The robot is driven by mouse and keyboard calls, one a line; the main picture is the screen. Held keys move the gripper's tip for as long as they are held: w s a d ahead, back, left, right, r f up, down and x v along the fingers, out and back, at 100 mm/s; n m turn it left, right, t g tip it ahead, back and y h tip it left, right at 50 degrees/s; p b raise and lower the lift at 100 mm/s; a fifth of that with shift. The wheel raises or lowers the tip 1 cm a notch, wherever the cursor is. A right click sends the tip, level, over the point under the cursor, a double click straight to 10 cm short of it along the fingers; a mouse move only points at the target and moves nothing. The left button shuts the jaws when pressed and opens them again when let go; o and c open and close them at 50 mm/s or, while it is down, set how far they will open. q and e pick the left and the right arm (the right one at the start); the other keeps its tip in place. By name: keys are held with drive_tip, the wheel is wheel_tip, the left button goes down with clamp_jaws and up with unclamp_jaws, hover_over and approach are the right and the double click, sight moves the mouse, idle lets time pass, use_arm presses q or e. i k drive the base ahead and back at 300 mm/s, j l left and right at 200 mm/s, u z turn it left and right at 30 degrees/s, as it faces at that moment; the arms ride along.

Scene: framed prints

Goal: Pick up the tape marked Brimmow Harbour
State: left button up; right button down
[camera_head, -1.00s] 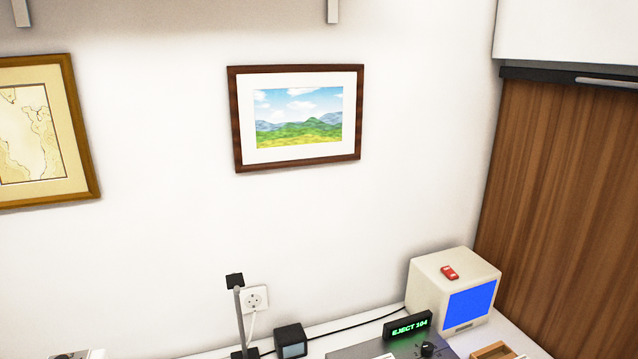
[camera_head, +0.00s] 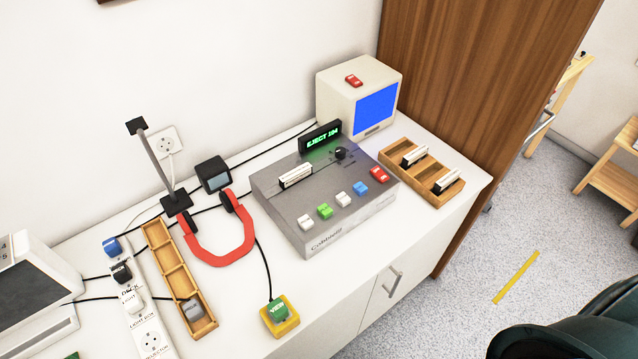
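Two white-edged tapes stand in a wooden rack (camera_head: 397,167) on the right of the counter: a rear tape (camera_head: 414,156) and a front tape (camera_head: 447,182). A white tape-like piece (camera_head: 296,176) sits in the slot of the grey deck (camera_head: 277,206). I cannot read a name on any of these, so I cannot tell which is marked Brimmow Harbour. Neither of my grippers is in view.
The deck has several coloured buttons and a display (camera_head: 321,136) reading "EJECT 104". A cream monitor (camera_head: 342,98) stands behind. Red headphones (camera_head: 221,256), a long wooden tray (camera_head: 170,262), a power strip (camera_head: 150,333) and a yellow-based button (camera_head: 288,326) are left.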

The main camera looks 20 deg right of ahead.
sight(299, 173)
drive_tip(key=k+l+u, duration=0.1)
drive_tip(key=l, duration=0.35)
drive_tip(key=k+l+u, duration=0.1)
drive_tip(key=l, duration=0.3)
drive_tip(key=k+l, duration=0.1)
drive_tip(key=l, duration=0.35)
drive_tip(key=u, duration=0.05)
